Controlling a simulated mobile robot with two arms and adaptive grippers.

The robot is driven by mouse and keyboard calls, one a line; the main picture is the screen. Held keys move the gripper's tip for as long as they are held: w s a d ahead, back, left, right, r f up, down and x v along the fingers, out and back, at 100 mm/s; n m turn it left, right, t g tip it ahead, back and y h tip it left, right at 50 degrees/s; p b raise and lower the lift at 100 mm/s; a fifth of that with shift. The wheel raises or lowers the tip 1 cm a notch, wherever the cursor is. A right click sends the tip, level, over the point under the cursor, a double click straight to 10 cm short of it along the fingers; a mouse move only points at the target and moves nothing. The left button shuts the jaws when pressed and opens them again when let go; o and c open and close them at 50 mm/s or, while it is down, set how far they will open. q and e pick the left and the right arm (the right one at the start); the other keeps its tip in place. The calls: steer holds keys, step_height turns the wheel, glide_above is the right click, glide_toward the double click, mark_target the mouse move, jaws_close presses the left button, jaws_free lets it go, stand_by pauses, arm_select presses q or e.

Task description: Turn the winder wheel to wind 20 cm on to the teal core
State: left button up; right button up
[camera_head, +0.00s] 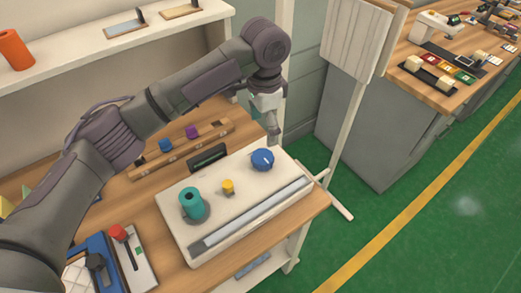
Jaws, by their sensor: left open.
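The winder is a cream block (217,225) on the wooden bench. A blue round wheel (262,160) with a light mark on its top sits at the block's back right. The teal core (190,203) stands upright on a grey disc at the left. A small yellow piece (228,187) stands between them. A long grey strip (250,213) runs along the block's front side. My left gripper (274,138) points down, open, just behind and above the blue wheel, with a small gap in the picture. Its fingers are small and partly hidden. My right gripper is out of view.
A wooden rack (180,150) with a blue and a purple cube and a dark display box (207,158) lie behind the block. A blue device with a red knob (118,232) is at front left. An orange cylinder (15,50) stands on the shelf. A white post stands right of the bench.

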arm_select(q)
steer(key=p, duration=0.1)
glide_above(263, 156)
step_height(263, 156, down, 6)
steer(key=shift+s+r, duration=0.1)
steer(key=shift+s, duration=0.05)
step_height(263, 156, down, 4)
steer(key=shift+f+p, duration=0.1)
steer(key=shift+p, duration=0.25)
steer(key=shift+f, duration=0.65)
steer(key=shift+c, duration=0.5)
steer(key=c, duration=1.1)
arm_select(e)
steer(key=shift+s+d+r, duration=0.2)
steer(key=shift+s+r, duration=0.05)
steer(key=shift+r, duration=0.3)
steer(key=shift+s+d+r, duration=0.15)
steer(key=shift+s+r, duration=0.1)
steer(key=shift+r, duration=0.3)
